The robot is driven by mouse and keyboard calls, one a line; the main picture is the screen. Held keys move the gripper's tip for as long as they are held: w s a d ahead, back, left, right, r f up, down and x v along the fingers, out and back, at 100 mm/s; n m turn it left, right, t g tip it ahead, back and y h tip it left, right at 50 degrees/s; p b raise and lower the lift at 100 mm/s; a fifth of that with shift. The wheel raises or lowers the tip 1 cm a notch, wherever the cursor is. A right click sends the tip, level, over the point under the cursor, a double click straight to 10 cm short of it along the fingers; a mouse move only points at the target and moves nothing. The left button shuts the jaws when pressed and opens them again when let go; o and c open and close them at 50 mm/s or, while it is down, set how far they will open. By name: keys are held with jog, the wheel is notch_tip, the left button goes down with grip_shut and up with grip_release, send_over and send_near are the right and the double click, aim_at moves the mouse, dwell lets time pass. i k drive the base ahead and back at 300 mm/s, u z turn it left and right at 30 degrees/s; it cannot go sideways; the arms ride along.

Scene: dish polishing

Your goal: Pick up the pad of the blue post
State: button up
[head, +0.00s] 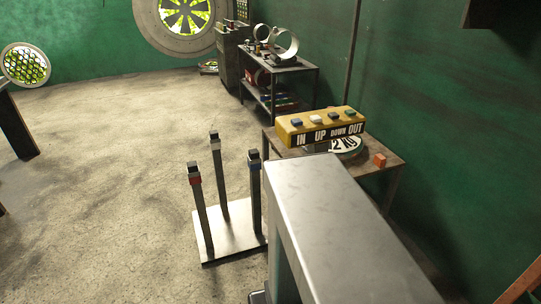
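The blue post (256,200) is a dark upright post with a blue band near its top. Its pad (254,154) is a small dark block on top of the post. The blue post is the right one of three posts on a pale square base plate (226,246). The red-banded post (205,220) stands at left and the white-banded post (218,180) at the back. Each of these also carries a dark block on top. My gripper is not in view.
A large grey metal form fills the lower foreground and hides part of the base plate. A small table (395,160) behind it holds a yellow button box (322,126) and an orange cube (380,160). A shelf (290,85) stands farther back.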

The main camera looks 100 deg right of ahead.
aim_at(254, 154)
jog(key=u, duration=0.25)
jog(key=k, duration=0.5)
jog(key=z, duration=1.85)
jog(key=i, duration=0.95)
jog(key=z, duration=0.2)
jog(key=k, duration=0.35)
jog(key=u, duration=0.05)
